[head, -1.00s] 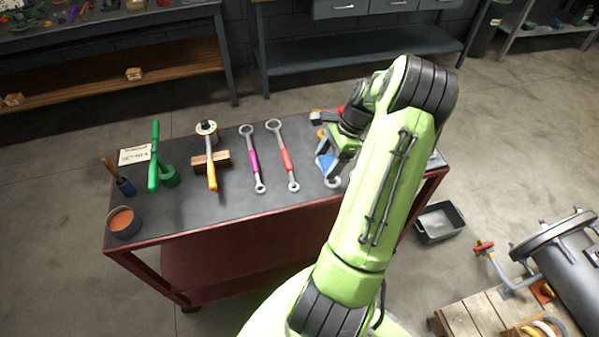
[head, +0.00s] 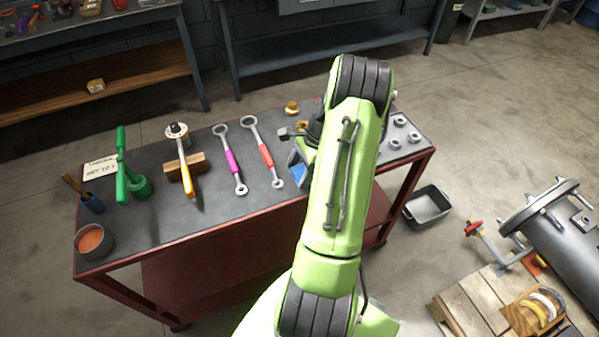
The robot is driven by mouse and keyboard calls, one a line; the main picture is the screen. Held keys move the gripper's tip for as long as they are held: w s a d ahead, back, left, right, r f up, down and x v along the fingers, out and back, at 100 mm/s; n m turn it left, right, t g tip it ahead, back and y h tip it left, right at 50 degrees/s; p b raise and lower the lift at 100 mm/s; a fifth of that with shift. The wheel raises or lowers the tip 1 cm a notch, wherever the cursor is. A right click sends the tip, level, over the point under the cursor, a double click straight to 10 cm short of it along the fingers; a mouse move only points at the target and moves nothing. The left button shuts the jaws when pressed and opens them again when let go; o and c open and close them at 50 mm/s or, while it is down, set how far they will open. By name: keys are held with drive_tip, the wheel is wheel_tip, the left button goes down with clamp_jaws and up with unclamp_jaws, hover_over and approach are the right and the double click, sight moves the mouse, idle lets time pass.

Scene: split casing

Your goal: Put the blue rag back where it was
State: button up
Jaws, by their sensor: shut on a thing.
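The blue rag (head: 297,173) shows as a small blue patch just left of my arm, at the front middle of the cart top. My gripper (head: 298,160) is shut on it. My green arm hides most of the gripper and part of the rag. I cannot tell whether the rag touches the cart top (head: 215,205). The rag is just right of the lower end of the red-handled wrench (head: 265,153).
A purple-handled wrench (head: 231,160), a yellow-handled tool (head: 185,165), a green tool (head: 123,170), a brush (head: 83,194) and an orange-filled pot (head: 93,241) stand or lie to the left. Several nuts (head: 395,143) lie right. A grey bin (head: 428,208) is on the floor.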

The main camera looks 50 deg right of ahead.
drive_tip(key=shift+f, duration=0.6)
drive_tip(key=o, duration=1.1)
drive_tip(key=shift+r, duration=0.1)
